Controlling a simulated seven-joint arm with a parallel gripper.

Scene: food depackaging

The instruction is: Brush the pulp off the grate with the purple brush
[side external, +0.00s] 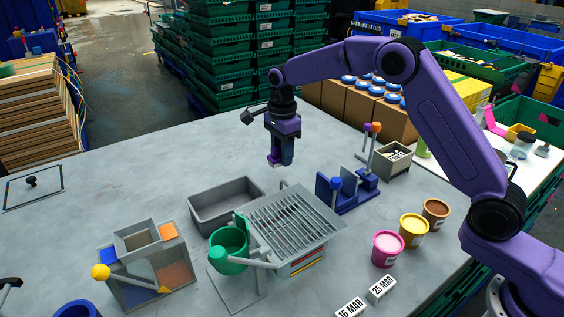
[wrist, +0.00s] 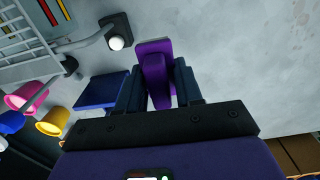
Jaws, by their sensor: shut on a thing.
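My gripper (side external: 280,158) is shut on the purple brush (wrist: 153,50) and holds it above the bare table behind the grate. In the wrist view the brush sits between the two dark blue fingers of my gripper (wrist: 158,75). In the side view the brush is mostly hidden by the fingers. The grate (side external: 292,222) is a grey slatted rack on a stand at the middle of the table, apart from the brush. Its corner shows at the upper left of the wrist view (wrist: 22,38). I cannot clearly make out pulp on the slats.
A grey bin (side external: 207,200) lies left of the grate, and a green cup (side external: 229,240) is in front. A blue rack (side external: 345,193) stands to the right. Pink (side external: 387,250), yellow (side external: 414,230) and brown (side external: 435,213) tubs stand farther right.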

